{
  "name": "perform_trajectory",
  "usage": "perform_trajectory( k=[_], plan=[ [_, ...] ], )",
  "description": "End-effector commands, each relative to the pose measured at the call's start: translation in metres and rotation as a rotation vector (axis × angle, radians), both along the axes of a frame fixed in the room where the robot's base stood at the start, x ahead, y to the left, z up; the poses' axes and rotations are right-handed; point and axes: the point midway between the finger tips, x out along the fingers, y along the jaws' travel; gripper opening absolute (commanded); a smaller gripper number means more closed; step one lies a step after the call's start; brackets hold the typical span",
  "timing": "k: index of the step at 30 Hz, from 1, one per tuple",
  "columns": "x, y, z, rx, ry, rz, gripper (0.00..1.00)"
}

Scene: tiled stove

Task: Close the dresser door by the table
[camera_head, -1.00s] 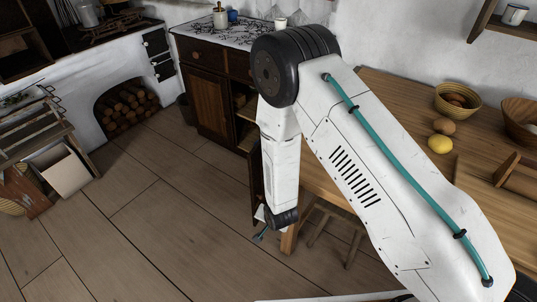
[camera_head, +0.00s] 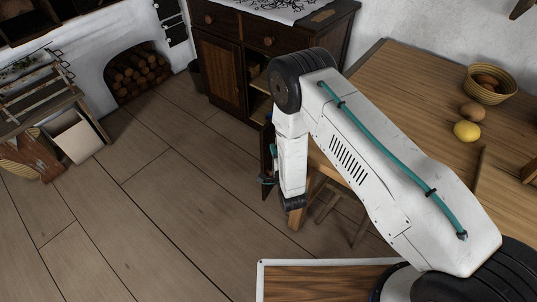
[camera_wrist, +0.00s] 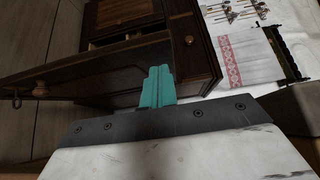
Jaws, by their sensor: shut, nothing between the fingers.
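The dark wooden dresser (camera_head: 229,32) stands at the back, left of the table (camera_head: 400,85). Its left door is closed. Its right door (camera_head: 266,158) stands open by the table's near-left corner, seen nearly edge-on in the head view and partly hidden by my arm. In the wrist view the open door (camera_wrist: 85,72) is a dark panel with a round knob at left. My gripper (camera_wrist: 158,72) is shut and empty, its teal fingers in front of the door panel in that view. I cannot tell whether they touch it. In the head view my arm mostly hides the gripper.
A stool (camera_head: 340,205) is under the table, just right of my arm. A basket (camera_head: 489,84) and a lemon (camera_head: 467,131) lie on the table.

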Motion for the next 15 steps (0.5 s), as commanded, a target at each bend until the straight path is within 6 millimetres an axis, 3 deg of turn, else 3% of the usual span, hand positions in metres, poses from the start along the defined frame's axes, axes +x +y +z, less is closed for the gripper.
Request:
perform_trajectory(
  k=[6, 15],
  plan=[
    [0.037, 0.012, 0.001, -0.001, -0.001, 0.001, 0.0],
    [0.055, 0.019, 0.0, -0.002, 0.001, 0.003, 0.0]
  ],
)
